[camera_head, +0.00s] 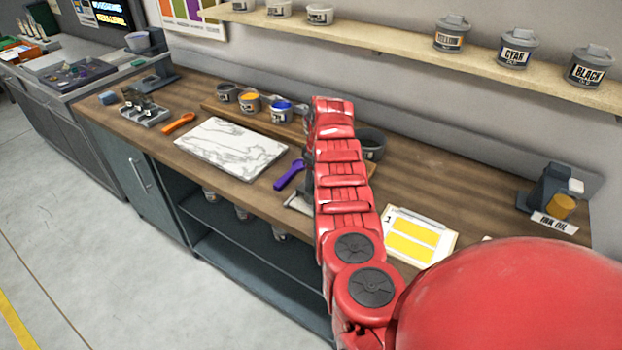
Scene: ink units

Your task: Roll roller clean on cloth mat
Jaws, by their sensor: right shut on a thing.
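My right arm, red, reaches from the bottom right over the workbench. Its gripper (307,182) is mostly hidden by the arm; only a dark grey part shows at its left side. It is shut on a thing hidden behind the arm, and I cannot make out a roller. A purple-handled tool (289,175) shows just left of the gripper; I cannot tell whether they touch. A small pale grey edge (298,203) shows below it beside the arm; I cannot tell if it is the cloth mat. My left gripper is not in view.
A white marbled slab (228,146) lies left of the arm, with an orange-handled tool (179,122) beyond. Open ink pots (250,102) stand behind. A card with yellow patches (408,236) and an ink oil bottle (560,207) are at right. Lidded cans (515,49) stand on the shelf.

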